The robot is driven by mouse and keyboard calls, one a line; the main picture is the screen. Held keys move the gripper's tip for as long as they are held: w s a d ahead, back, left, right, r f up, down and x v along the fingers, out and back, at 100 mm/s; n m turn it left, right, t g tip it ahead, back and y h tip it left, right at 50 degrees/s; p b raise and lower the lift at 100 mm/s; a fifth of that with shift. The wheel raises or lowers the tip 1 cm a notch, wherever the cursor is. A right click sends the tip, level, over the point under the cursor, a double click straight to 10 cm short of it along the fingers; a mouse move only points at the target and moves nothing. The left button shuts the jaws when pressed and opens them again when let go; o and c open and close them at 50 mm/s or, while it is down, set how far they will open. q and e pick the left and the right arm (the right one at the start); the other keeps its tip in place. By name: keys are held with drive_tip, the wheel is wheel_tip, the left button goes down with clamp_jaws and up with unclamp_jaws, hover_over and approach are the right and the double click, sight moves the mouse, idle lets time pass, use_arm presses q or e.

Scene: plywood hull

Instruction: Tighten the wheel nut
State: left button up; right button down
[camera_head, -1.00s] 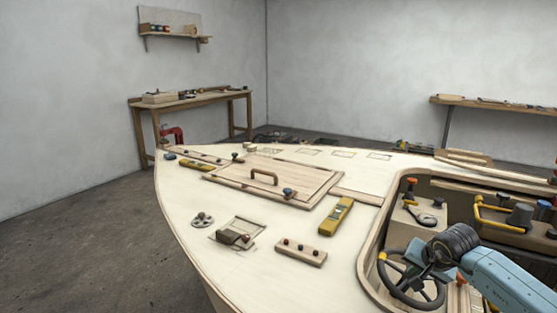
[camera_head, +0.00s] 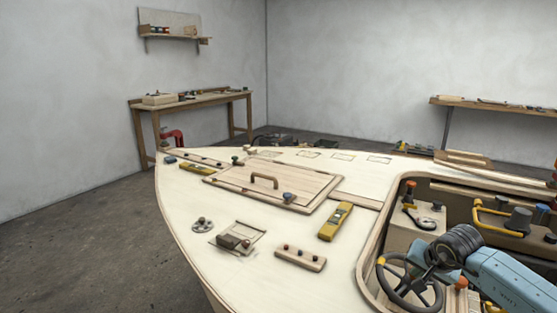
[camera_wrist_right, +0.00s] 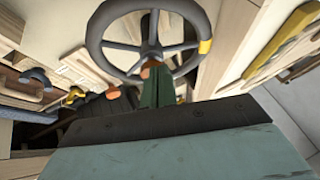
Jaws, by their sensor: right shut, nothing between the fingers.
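The dark steering wheel (camera_head: 408,285) sits tilted in the cockpit opening at the lower right, with a yellow mark on its rim. In the right wrist view the wheel (camera_wrist_right: 91,38) fills the top middle. An orange-brown piece (camera_wrist_right: 150,69), which looks like the wheel nut, shows at the hub, just beyond my fingertips. My right gripper (camera_head: 428,259) reaches in from the right over the wheel. In the wrist view its green fingers (camera_wrist_right: 158,84) are together and empty, pointing at the hub. Whether they touch the nut I cannot tell. My left gripper is out of view.
The cockpit's wooden rim (camera_head: 371,250) runs close around the wheel. A yellow handle (camera_head: 478,217) and dark knobs stand right of it. A yellow level (camera_head: 336,221) and a wooden block with knobs (camera_head: 300,258) lie on the deck to the left.

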drive_tip(key=r, duration=0.1)
drive_tip(key=r+p, duration=0.1)
drive_tip(key=d+r+p, duration=0.1)
drive_tip(key=shift+s+r, duration=0.25)
drive_tip(key=shift+s, duration=0.1)
